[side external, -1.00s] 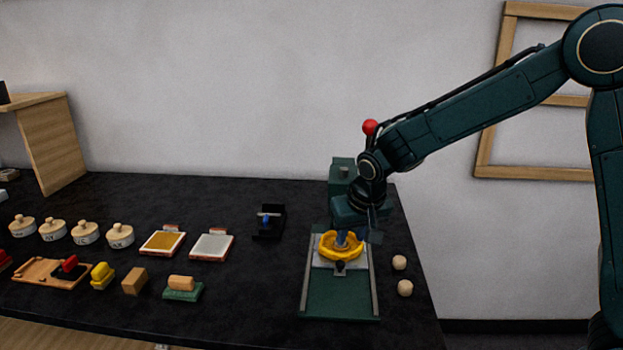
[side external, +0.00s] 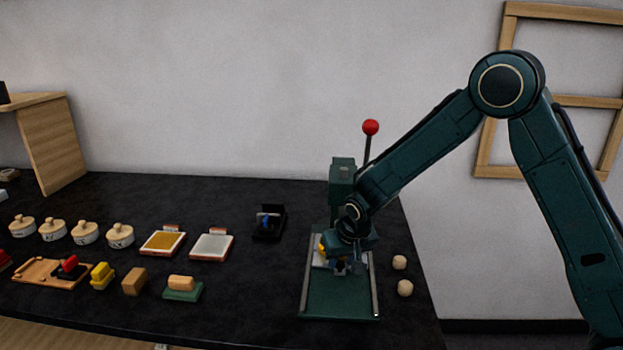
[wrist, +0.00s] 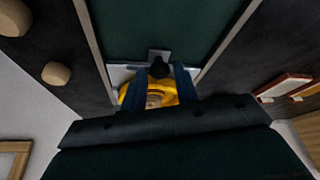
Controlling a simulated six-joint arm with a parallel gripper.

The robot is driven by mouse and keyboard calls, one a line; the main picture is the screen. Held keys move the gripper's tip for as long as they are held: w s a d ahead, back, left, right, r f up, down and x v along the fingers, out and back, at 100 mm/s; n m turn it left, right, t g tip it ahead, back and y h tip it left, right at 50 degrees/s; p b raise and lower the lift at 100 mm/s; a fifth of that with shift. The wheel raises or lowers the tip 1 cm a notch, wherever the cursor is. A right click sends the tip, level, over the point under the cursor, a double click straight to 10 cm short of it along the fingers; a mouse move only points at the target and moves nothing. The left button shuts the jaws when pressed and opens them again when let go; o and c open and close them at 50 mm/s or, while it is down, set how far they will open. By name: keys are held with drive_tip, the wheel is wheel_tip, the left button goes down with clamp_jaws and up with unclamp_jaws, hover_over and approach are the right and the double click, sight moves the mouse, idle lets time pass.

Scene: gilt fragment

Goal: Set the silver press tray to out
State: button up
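The green press (side external: 343,178) stands at the right end of the dark table, with a base carrying two metal rails. The silver tray (wrist: 120,75) sits between the rails, mostly hidden by my gripper in the side view. A small black knob (wrist: 159,68) stands at its front edge. A yellow ring-shaped piece (wrist: 135,97) lies on the tray, partly hidden. My gripper (wrist: 159,74) is low over the tray's front, its two blue fingers apart on either side of the knob; I cannot tell whether they touch it. It also shows in the side view (side external: 345,266).
A lever with a red ball (side external: 370,127) rises behind my arm. Two pale round knobs (side external: 402,275) are right of the press. Left are a small black stand (side external: 269,224), two framed pads (side external: 212,246), blocks and several lidded pots (side external: 120,235). The front base (side external: 340,303) is clear.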

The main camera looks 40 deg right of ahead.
drive_tip(key=shift+f, duration=0.1)
clamp_jaws()
drive_tip(key=s+a, duration=1)
drive_tip(key=shift+a, duration=0.2)
drive_tip(key=shift+s, duration=0.1)
unclamp_jaws()
drive_tip(key=shift+d, duration=0.1)
drive_tip(key=shift+r, duration=0.2)
drive_tip(key=v, duration=1.3)
drive_tip(key=shift+r, duration=0.25)
